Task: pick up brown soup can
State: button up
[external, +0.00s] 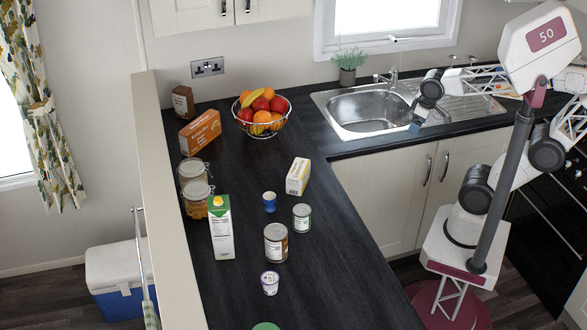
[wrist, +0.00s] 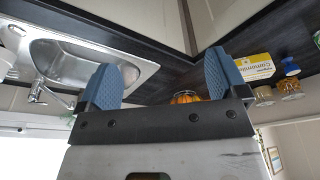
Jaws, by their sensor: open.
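The brown soup can (external: 276,243) stands upright on the dark counter in the external view, between the milk carton and a smaller green can (external: 302,217). I cannot make it out in the wrist view. My gripper (external: 415,127) is by the front of the sink, far to the right of and behind the can. In the wrist view my gripper (wrist: 160,82) has its two blue fingers wide apart with nothing between them.
Glass jars (external: 194,187) line the left. A fruit bowl (external: 262,113) stands behind. Counter right of the can is clear.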

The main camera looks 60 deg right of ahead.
aim_at(285, 229)
jog(key=shift+o, duration=0.5)
jog(key=w+a+f+n+t+y, duration=0.2)
jog(key=w+a+n+t+y, duration=0.25)
jog(key=w+a, duration=1.8)
jog(key=a+f+n+y, duration=0.1)
jog(key=a+f, duration=0.1)
jog(key=a, duration=1)
jog(key=s+a+f+n+t+y, duration=0.1)
jog(key=a+f+n+y, duration=0.1)
jog(key=a, duration=0.9)
jog(key=s+a+f+n+t+y, duration=0.1)
jog(key=a+f, duration=0.3)
jog(key=a, duration=0.8)
jog(key=shift+a+n+t+y, duration=0.25)
jog(key=shift+a+n+y, duration=0.1)
jog(key=shift+y, duration=0.3)
